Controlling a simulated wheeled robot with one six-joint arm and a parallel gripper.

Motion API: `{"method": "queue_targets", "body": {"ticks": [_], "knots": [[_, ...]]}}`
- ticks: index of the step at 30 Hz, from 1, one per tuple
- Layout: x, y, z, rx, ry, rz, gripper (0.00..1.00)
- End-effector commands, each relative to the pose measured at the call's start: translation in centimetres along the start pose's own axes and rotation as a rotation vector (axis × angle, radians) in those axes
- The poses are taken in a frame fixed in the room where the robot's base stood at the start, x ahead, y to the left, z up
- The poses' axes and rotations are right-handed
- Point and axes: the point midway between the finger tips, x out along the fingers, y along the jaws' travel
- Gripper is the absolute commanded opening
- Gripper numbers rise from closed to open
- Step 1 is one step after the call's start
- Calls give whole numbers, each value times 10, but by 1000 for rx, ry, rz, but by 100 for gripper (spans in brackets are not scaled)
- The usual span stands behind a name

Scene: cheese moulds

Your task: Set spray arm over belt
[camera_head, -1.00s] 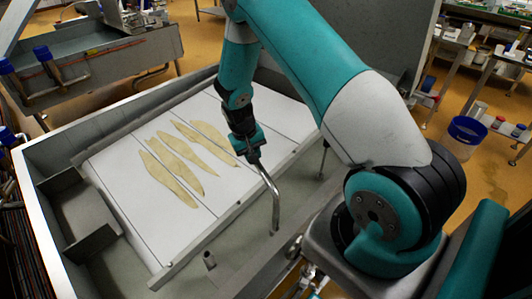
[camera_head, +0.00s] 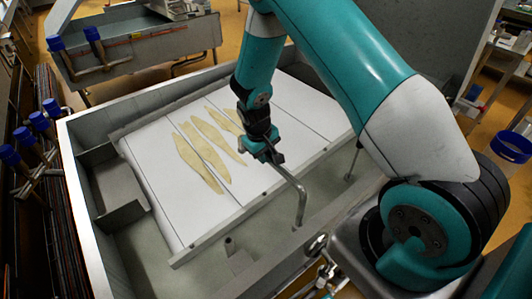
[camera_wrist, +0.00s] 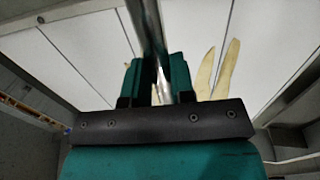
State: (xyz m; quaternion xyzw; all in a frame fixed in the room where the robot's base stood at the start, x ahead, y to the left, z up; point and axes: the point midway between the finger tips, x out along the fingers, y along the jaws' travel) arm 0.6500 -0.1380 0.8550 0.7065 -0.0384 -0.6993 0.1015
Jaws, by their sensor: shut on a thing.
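The spray arm (camera_head: 299,200) is a bent bare metal tube. Its lower end stands upright at the near side of the basin, and its upper part slants up to my gripper (camera_head: 262,149). My gripper is shut on this tube; in the wrist view the tube (camera_wrist: 149,28) runs between the two teal fingers (camera_wrist: 159,80). The belt (camera_head: 160,180) is a white, panelled, sloping surface in the basin. Several flat yellowish pieces (camera_head: 198,163) lie on it, left of my gripper. My gripper is over the belt's near right part and hides some of it.
A grey metal basin wall (camera_head: 85,215) surrounds the belt. A small grey partition (camera_head: 122,215) stands at the left inside. Blue-capped pipes (camera_head: 40,122) are at the left. A blue bin (camera_head: 512,145) stands on the floor at right.

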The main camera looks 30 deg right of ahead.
Motion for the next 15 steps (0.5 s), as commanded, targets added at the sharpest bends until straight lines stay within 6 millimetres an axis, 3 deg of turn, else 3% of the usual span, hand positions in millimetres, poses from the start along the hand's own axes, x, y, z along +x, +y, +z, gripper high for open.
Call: {"method": "queue_targets", "body": {"ticks": [6, 7, 9, 15], "knots": [[-1, -2, 0, -11, -1, -5, 0], [-1, -2, 0, -11, -1, -5, 30], [-1, -2, 0, -10, -1, -5, 46], [0, -2, 0, -6, -1, -4, 48]]}}
